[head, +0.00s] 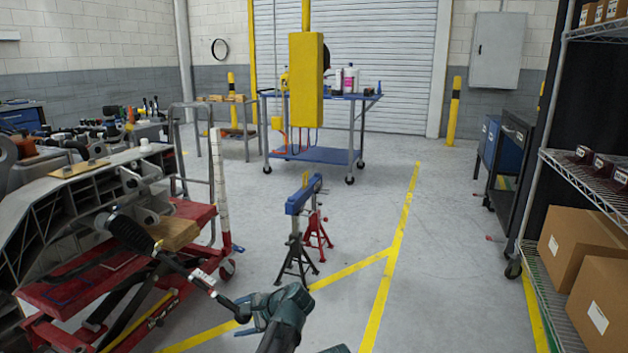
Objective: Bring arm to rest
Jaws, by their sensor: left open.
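My left gripper (243,317) is at the bottom middle, its dark teal body coming up from the lower edge. Its fingers point left and are open. The end of a thin dark rod (205,281) reaches to the fingers; I cannot tell whether it touches them or lies between them. The rod runs up left to a black ribbed boot (131,232) beside a grey metal chassis frame (50,222). The frame rests on a red lift table (85,290). A small teal part of mine shows at the bottom edge; my right gripper is not in view.
A blue-topped stand (303,196) and a red jack stand (318,232) are ahead on the floor. A wire shelf (585,172) with cardboard boxes (580,243) is on the right. A blue cart (315,154) stands at the back. The floor (450,260) right of centre is clear.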

